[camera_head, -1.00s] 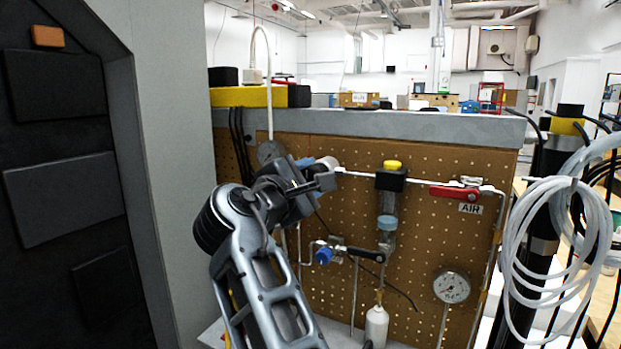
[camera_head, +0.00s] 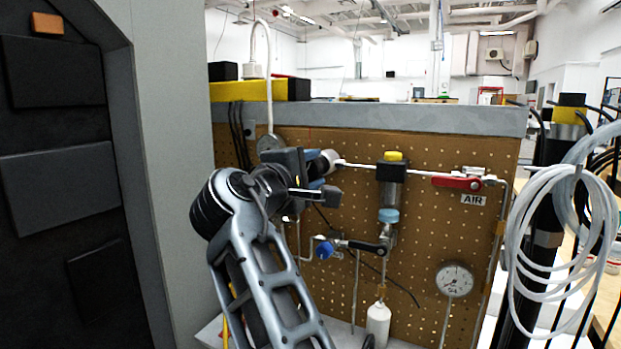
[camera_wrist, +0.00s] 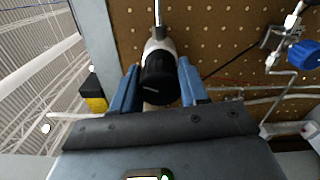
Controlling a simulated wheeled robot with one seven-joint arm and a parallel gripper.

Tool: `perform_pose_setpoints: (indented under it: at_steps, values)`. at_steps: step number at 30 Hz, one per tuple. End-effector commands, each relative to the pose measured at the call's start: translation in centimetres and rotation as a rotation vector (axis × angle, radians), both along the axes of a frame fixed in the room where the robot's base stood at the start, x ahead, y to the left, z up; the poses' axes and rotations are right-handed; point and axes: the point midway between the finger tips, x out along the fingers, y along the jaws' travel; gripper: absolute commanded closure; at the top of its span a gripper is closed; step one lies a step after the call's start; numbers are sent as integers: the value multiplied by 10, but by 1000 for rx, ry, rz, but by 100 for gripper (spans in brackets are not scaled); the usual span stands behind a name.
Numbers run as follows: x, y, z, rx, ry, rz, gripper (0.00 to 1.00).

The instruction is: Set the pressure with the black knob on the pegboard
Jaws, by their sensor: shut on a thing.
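The black knob (camera_wrist: 161,80) shows in the wrist view, end-on, with a small light mark on its face. It sits on a pale regulator body (camera_wrist: 158,46) fixed at the pegboard (camera_head: 440,225). My gripper (camera_wrist: 160,88) has one blue finger on each side of the knob and is shut on it. In the head view my gripper (camera_head: 318,170) is at the upper left of the pegboard. It hides the knob there; only the pale regulator body (camera_head: 328,160) shows behind it. A round gauge (camera_head: 454,280) is on the lower right of the board.
A red-handled valve (camera_head: 456,183) and a yellow-topped filter (camera_head: 391,185) are right of my gripper. A blue-knobbed valve (camera_head: 324,250) is below. Coiled white tubing (camera_head: 560,250) hangs at the far right. A grey wall (camera_head: 170,170) stands close on the left.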

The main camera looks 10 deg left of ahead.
Motion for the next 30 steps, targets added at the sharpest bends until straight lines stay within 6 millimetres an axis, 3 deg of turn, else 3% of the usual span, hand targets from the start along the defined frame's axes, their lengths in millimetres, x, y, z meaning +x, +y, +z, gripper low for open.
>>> perform_pose_setpoints:
  at_steps: [30]
  values:
    - [0,1,-7,907,-326,-2,87]
